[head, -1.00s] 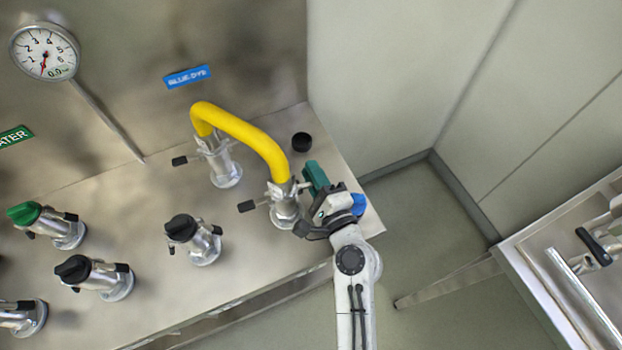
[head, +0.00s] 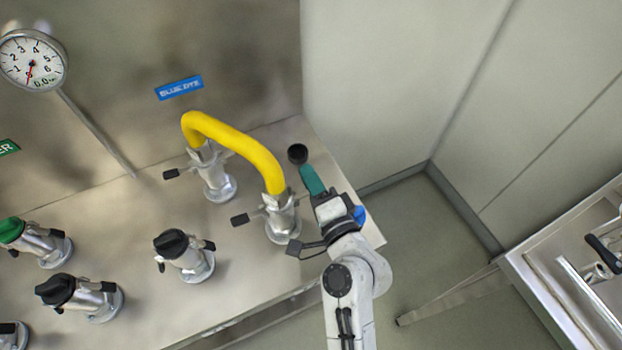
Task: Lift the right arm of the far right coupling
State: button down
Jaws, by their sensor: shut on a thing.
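The far right coupling (head: 281,222) is a silver fitting on the steel bench, with the end of a yellow hose (head: 232,138) seated in its top. Its left arm (head: 240,220) sticks out to the left with a black tip. My gripper (head: 316,208) is at the right side of this coupling, shut on its right arm. That arm is mostly hidden by the gripper, so its exact angle cannot be told. Teal and blue parts show on the gripper.
The hose's other end sits in a second coupling (head: 214,180) under the blue dye label (head: 179,87). Black-capped couplings (head: 188,257) stand to the left. The bench's right edge and a wall are close on the right.

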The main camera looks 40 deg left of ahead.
jog(key=c, duration=1.2)
grip_release()
jog(key=shift+d, duration=0.1)
jog(key=b+v, duration=0.2)
jog(key=v, duration=0.8)
jog(key=shift+s+d, duration=0.2)
jog(key=shift+d, duration=0.1)
